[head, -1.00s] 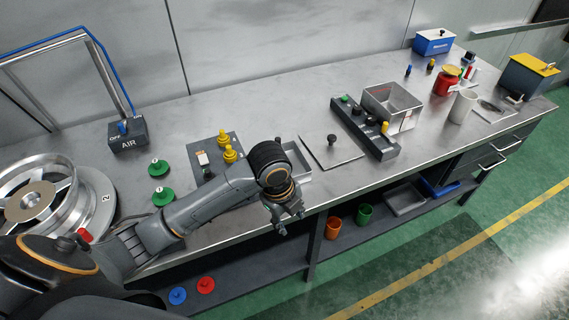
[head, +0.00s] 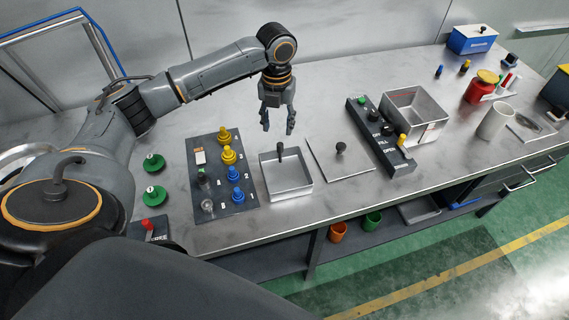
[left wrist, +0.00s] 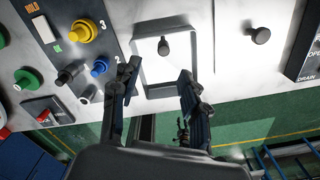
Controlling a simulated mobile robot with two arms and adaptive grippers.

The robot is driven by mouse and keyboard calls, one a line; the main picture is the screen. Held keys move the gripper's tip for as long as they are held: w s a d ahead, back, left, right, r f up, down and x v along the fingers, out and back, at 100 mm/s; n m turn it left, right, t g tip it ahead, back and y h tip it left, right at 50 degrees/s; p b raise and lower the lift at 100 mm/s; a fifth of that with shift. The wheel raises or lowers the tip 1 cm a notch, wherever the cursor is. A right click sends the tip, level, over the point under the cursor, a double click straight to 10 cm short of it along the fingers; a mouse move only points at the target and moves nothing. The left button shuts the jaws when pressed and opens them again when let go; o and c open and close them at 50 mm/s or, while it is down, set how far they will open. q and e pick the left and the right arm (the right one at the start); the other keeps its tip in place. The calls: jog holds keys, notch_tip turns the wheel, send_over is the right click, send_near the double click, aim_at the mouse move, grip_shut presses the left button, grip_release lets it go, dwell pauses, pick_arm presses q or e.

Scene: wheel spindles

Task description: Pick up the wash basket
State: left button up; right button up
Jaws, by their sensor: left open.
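The wash basket appears to be the shallow square metal tray (head: 290,190) with an upright black-topped handle (head: 280,149), resting on the bench. My left gripper (head: 277,129) is open and empty, fingers pointing down, above and just behind the basket in the head view. It also shows in the left wrist view (left wrist: 159,74), apart from the handle. My right gripper is not clearly seen.
A flat lid plate (head: 330,164) with a black knob lies right of the basket. A numbered panel (head: 226,204) with yellow and blue spindles stands left. Bench behind is clear.

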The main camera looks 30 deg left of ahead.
aim_at(280, 144)
pick_arm(q)
jog(key=shift+w+f, duration=0.25)
jog(key=shift+f, duration=0.4)
jog(key=shift+w+f, duration=0.2)
jog(key=shift+f, duration=0.4)
notch_tip(280, 144, down, 2)
jog(key=shift+s+d+f+p, duration=0.1)
jog(key=shift+s+p, duration=0.05)
jog(key=shift+p, duration=0.7)
notch_tip(280, 144, down, 2)
jog(key=shift+f+p, duration=0.2)
jog(key=shift+p, duration=0.1)
jog(key=shift+f, duration=0.45)
jog(key=c, duration=0.8)
grip_shut()
pick_arm(e)
jog(key=shift+w+a+r, duration=0.1)
jog(key=shift+w+r, duration=1.2)
jog(key=shift+w, duration=0.2)
